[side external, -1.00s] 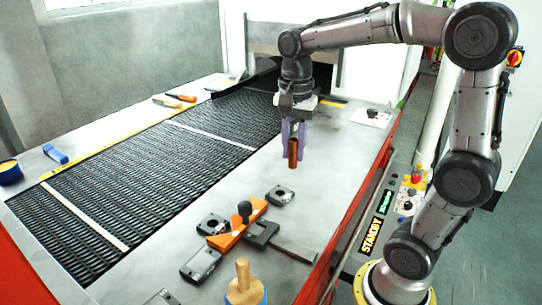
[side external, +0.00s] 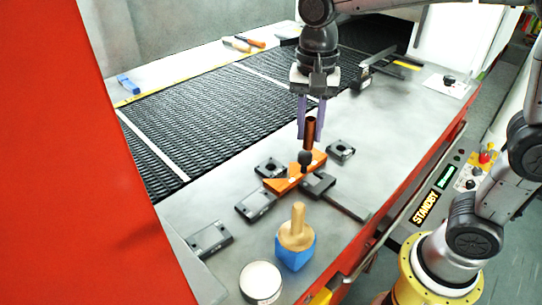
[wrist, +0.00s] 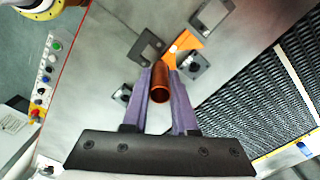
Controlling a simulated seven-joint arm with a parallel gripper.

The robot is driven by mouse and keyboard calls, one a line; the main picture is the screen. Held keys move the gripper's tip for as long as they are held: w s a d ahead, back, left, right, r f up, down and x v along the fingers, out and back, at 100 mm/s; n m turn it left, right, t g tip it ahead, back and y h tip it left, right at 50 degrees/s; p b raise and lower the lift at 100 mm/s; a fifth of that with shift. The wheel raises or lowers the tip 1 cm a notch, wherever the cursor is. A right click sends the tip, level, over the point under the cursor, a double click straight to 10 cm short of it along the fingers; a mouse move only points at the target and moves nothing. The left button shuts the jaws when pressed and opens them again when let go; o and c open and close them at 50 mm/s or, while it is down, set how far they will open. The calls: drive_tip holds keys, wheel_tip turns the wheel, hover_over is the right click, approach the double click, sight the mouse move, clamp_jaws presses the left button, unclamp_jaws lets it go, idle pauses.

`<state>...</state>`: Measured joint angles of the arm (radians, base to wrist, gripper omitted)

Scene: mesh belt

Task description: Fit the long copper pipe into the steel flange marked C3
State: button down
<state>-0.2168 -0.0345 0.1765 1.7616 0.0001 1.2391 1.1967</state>
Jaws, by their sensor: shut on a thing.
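The copper pipe (side external: 311,131) is held upright, its lower end partly behind a black knob. My gripper (side external: 312,112) is shut on it with two purple fingers. The wrist view shows the pipe (wrist: 160,88) between the fingertips, pointing away from the camera. Dark steel flanges with round holes lie on the metal table: one (side external: 350,156) right of the pipe, one (side external: 261,173) left of the orange block, and two longer plates (side external: 247,207) (side external: 200,243) nearer the camera. I cannot read their marks. The pipe appears above the table, outside any flange hole.
An orange block (side external: 285,183) with a black knob (side external: 304,157) and a dark long-handled tool (side external: 320,186) lie close by the pipe. A wooden-topped blue object (side external: 296,245) and a white round lid (side external: 261,280) stand in front. The mesh belt (side external: 190,125) runs behind. A red panel (side external: 70,170) blocks the left.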

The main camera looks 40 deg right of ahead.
drive_tip(key=w+f, duration=0.2)
drive_tip(key=w+a+f, duration=0.1)
drive_tip(key=w+f, duration=0.1)
drive_tip(key=w, duration=0.1)
drive_tip(key=w+f, duration=0.2)
drive_tip(key=w, duration=0.1)
drive_tip(key=shift+a+f, duration=0.35)
drive_tip(key=shift+f, duration=0.05)
drive_tip(key=shift+w+a+f, duration=0.1)
drive_tip(key=shift+w+f, duration=0.1)
drive_tip(key=shift+f, duration=0.8)
drive_tip(key=shift+w+f, duration=0.15)
drive_tip(key=shift+f, duration=0.8)
drive_tip(key=shift+f, duration=0.15)
drive_tip(key=c, duration=0.7)
unclamp_jaws()
